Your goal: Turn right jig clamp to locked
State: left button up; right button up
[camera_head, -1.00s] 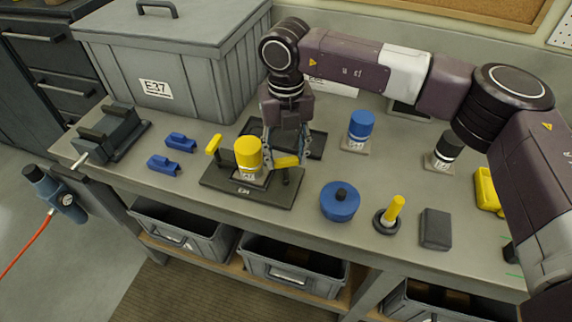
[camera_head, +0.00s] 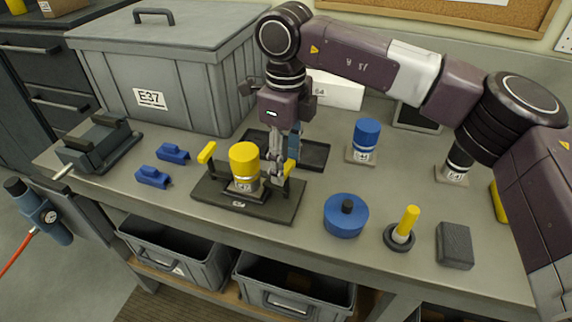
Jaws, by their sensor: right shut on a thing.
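The dark jig plate (camera_head: 222,202) lies on the bench and holds a part with a yellow cap (camera_head: 244,160) upright in its middle. The right jig clamp (camera_head: 288,169) has a yellow handle at the plate's right side. My right gripper (camera_head: 284,172) comes down from above and is shut on this handle, hiding much of it. The left jig clamp (camera_head: 207,153) has a yellow handle to the left of the capped part and stands free. My left gripper is not in view.
A black tray (camera_head: 316,155) lies behind the jig. A blue-capped part (camera_head: 366,135), a blue round knob piece (camera_head: 346,215), a yellow-handled tool (camera_head: 405,225) and a grey block (camera_head: 455,245) stand to the right. Blue clips (camera_head: 153,177) lie left; a grey bin (camera_head: 150,75) stands behind.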

jog(key=shift+n, duration=0.8)
jog(key=shift+r+b, duration=0.1)
jog(key=shift+b, duration=0.2)
jog(key=o, duration=0.9)
notch_tip(320, 180, up, 12)
